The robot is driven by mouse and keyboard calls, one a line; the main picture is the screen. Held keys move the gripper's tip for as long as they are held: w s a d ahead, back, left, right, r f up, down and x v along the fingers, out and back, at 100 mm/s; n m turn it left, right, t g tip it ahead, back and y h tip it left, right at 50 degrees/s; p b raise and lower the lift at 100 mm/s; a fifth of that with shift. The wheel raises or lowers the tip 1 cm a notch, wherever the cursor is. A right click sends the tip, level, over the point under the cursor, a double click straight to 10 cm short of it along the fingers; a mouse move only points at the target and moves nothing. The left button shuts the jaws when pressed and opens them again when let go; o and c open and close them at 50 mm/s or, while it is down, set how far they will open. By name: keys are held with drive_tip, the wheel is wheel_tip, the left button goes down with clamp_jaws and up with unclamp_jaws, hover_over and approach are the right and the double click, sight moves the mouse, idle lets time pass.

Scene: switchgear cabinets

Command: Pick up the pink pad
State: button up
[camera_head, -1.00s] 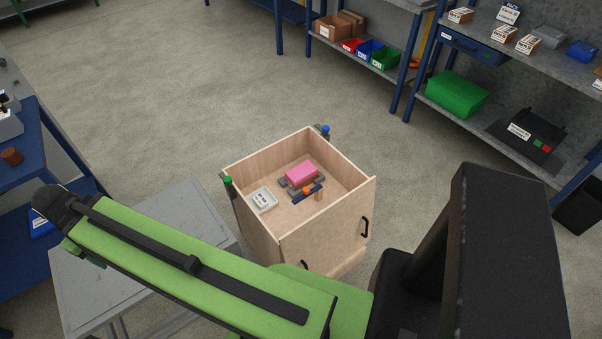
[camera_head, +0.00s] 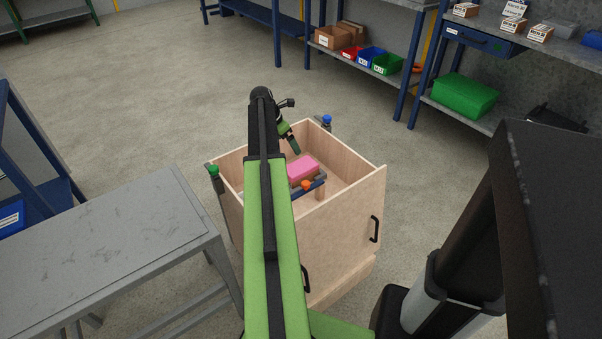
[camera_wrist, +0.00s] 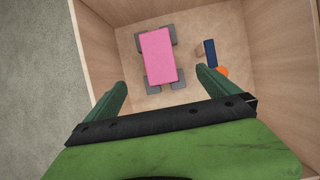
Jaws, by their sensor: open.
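The pink pad (camera_head: 303,168) lies inside the open-topped wooden box (camera_head: 345,240), resting on grey blocks. In the wrist view the pink pad (camera_wrist: 158,56) is a rectangle with grey blocks (camera_wrist: 170,32) showing at its corners. My gripper (camera_wrist: 160,88) is open and empty, its two dark green fingers on either side of the view, with the pad beyond and between them. In the head view my gripper (camera_head: 292,146) hangs at the box's opening, above and just left of the pad. My arm hides the box's left part.
A blue bar (camera_wrist: 210,53) and an orange round piece (camera_wrist: 222,71) lie right of the pad. The box walls (camera_wrist: 288,70) rise around it. A grey table (camera_head: 120,235) stands at the left.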

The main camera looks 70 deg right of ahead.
drive_tip(key=b, duration=1.1)
hover_over(301, 165)
drive_tip(key=w+a, duration=0.1)
drive_tip(key=a, duration=0.2)
wheel_tip(301, 165, down, 11)
drive_tip(key=shift+w, duration=0.15)
drive_tip(key=shift+d+f, duration=0.15)
drive_tip(key=shift+d, duration=0.1)
drive_tip(key=b+x, duration=0.5)
drive_tip(key=shift+d+f, duration=0.15)
drive_tip(key=shift+d, duration=0.05)
drive_tip(key=c, duration=1.4)
